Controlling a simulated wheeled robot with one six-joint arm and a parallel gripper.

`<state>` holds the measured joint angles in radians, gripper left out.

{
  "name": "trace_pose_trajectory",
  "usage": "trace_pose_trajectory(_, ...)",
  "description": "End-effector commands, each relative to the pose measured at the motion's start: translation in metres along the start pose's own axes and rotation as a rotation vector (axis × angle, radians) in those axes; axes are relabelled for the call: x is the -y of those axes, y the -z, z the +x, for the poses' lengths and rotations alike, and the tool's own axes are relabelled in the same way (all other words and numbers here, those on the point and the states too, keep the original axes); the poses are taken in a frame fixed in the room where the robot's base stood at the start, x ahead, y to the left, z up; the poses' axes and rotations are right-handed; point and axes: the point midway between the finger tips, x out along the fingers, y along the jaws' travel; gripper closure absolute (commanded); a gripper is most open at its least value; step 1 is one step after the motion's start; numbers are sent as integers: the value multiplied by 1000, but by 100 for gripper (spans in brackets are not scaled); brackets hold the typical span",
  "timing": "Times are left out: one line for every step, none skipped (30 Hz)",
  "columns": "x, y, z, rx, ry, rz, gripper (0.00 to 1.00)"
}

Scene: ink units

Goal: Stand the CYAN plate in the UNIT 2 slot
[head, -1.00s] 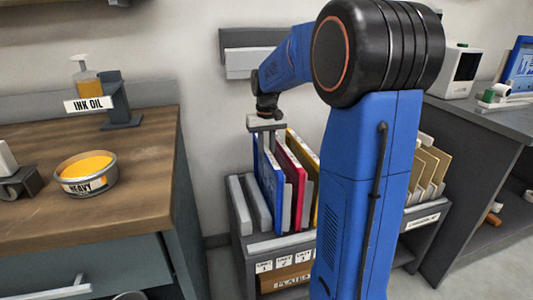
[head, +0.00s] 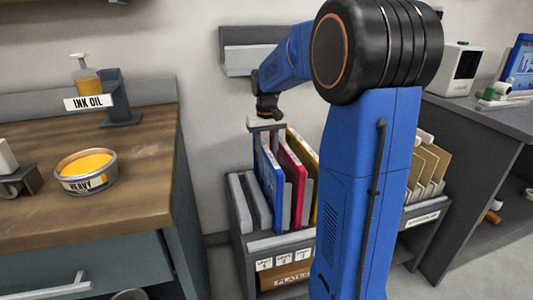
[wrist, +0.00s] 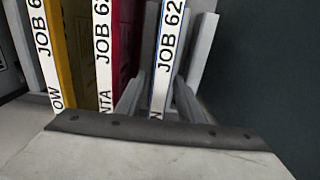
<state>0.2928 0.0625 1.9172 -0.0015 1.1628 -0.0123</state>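The cyan plate (head: 267,168) is blue with a pale labelled edge and stands upright in the rack; it also shows in the wrist view (wrist: 167,60). My gripper (head: 266,128) is just above its top. In the wrist view my gripper (wrist: 158,100) has one grey finger on each side of the plate, and narrow gaps seem to show, so it looks open. The rack (head: 282,241) has small UNIT labels (head: 284,260) on its front. The plate stands roughly behind the middle ones; I cannot tell its slot for sure.
A magenta plate (head: 290,165) and a yellow plate (head: 303,150) stand close beside the cyan one. Bare grey dividers (head: 238,204) are at the rack's left. A wooden bench (head: 130,160) with an ink tin (head: 86,176) is further left. My arm hides the rack's right part.

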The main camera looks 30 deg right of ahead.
Motion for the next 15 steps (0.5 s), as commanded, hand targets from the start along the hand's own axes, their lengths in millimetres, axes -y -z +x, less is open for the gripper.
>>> trace_pose_trajectory(0,0,0,0,0,0,60)
trace_pose_trajectory(0,0,0,0,0,0,60)
trace_pose_trajectory(0,0,0,0,0,0,60)
trace_pose_trajectory(0,0,0,0,0,0,60)
trace_pose_trajectory(0,0,0,0,0,0,60)
trace_pose_trajectory(0,0,0,0,0,0,60)
trace_pose_trajectory(0,0,0,0,0,0,60)
trace_pose_trajectory(0,0,0,0,0,0,60)
trace_pose_trajectory(0,0,-1,0,0,0,60)
trace_pose_trajectory(0,0,-2,0,0,0,60)
trace_pose_trajectory(0,0,-3,0,0,0,60)
trace_pose_trajectory(0,0,-6,-1,0,0,60)
trace_pose_trajectory(0,0,-8,-1,0,0,60)
trace_pose_trajectory(0,0,-11,-2,0,0,60)
trace_pose_trajectory(0,1,-17,-3,0,0,60)
